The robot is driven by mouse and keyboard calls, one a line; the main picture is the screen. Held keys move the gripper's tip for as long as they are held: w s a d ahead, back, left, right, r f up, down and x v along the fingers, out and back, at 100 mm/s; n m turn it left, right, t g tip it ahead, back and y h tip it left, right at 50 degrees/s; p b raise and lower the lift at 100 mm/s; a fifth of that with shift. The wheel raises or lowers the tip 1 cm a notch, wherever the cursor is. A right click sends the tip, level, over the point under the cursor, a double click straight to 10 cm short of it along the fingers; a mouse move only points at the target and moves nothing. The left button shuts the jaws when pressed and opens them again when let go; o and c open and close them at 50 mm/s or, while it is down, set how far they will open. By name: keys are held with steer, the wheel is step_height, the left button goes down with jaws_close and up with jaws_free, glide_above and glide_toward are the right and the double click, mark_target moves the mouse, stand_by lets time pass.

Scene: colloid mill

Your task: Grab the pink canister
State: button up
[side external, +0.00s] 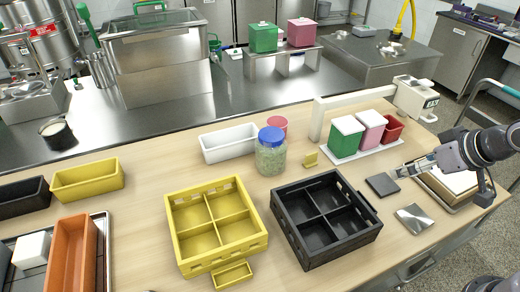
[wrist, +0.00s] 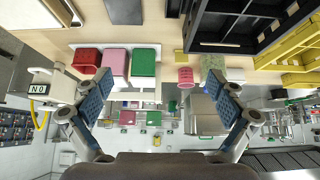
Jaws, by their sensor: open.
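The pink canister (side external: 370,128) has a white lid and stands upright on a white tray (side external: 343,156), between a green canister (side external: 346,137) and a red open container (side external: 393,127). In the upside-down wrist view, the pink canister (wrist: 115,64) shows between the red container (wrist: 86,57) and the green canister (wrist: 144,64). A second pink canister (side external: 301,32) stands on a steel stand at the back beside another green one (side external: 263,38). My gripper (side external: 397,172) is at the right, apart from the tray. Its fingers (wrist: 159,82) are spread wide with nothing between them.
A black divided crate (side external: 285,215) and a yellow one (side external: 183,243) fill the table's middle. A glass jar with blue lid (side external: 271,158) stands behind them. A white scale (side external: 415,98) with an arm is behind the tray. A dark plate (side external: 382,185) lies near my gripper.

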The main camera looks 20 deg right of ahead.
stand_by(0.3)
steer(key=w+d+r+m+g+h, duration=0.1)
steer(key=w+d+r+m+g, duration=0.1)
steer(key=w+r+m, duration=0.35)
steer(key=m+g+h, duration=0.3)
steer(key=m+g, duration=0.2)
steer(key=m, duration=0.8)
glide_above(368, 118)
steer(key=a, duration=0.3)
step_height(368, 118, down, 8)
steer(key=shift+n+h, duration=0.25)
steer(key=shift+h, duration=0.05)
steer(key=x, duration=0.5)
steer(key=shift+s, duration=0.1)
steer(key=shift+d+x, duration=0.15)
steer(key=shift+x, duration=1.2)
steer(key=shift+d+x, duration=0.1)
steer(key=shift+x, duration=1.3)
steer(key=shift+r, duration=0.15)
steer(key=shift+s, duration=0.1)
steer(key=c, duration=1.8)
